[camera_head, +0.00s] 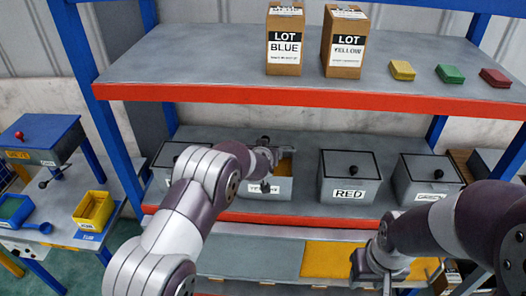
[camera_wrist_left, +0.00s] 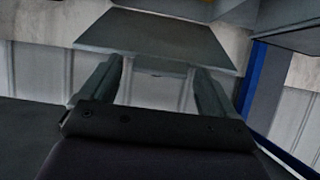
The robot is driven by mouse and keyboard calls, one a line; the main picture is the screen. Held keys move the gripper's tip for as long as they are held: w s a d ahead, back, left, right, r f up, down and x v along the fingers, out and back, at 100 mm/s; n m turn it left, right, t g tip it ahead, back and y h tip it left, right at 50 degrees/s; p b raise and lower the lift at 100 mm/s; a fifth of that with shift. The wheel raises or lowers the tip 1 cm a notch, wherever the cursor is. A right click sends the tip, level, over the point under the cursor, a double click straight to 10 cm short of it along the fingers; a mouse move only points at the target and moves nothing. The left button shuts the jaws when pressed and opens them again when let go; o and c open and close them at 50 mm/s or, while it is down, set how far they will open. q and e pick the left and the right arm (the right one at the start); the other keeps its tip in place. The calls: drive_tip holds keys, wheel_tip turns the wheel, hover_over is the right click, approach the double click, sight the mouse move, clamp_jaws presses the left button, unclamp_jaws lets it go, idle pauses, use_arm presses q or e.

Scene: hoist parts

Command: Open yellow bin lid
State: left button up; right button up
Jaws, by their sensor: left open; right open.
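The yellow bin (camera_head: 263,190) is the grey bin with a partly covered label on the lower shelf, between two other bins. Yellow shows inside its top at the right (camera_head: 286,167), so it is at least partly uncovered. My left gripper (camera_head: 268,156) is over this bin, and my arm hides much of its top. In the left wrist view a flat grey panel (camera_wrist_left: 150,42), which looks like the lid, lies beyond the open left fingers (camera_wrist_left: 157,78); I cannot tell whether they touch. My right gripper (camera_head: 374,272) is open and empty, low in front of the shelf.
The red bin (camera_head: 350,193) and green bin (camera_head: 428,195) stand to the right with lids closed. The upper shelf (camera_head: 190,65) overhangs the bins and carries two boxes and coloured blocks. A side table (camera_head: 60,225) at left holds a yellow tray (camera_head: 93,210).

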use_arm(q)
drive_tip(key=b+v, duration=0.3)
drive_tip(key=v, duration=0.9)
drive_tip(key=shift+s+r+b, duration=0.2)
drive_tip(key=shift+b, duration=0.1)
